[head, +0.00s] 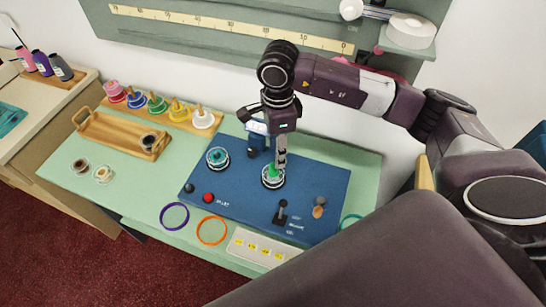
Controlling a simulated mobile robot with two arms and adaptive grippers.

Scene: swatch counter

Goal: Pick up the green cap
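A small green piece (273,170), which looks like the green cap, sits on a round white and dark stand on the blue mat. My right gripper (281,156) comes down from above, its grey fingertip right at the green piece. The gripper hides part of it, and I cannot tell whether the fingers touch or close on it. A second round stand with a teal top (217,155) is to its left. My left gripper is out of view.
The blue mat (240,195) also holds a red button (208,197) and a small black lever (281,212). A wooden tray (105,130) is at left. Purple (174,216) and orange (211,230) rings lie in front.

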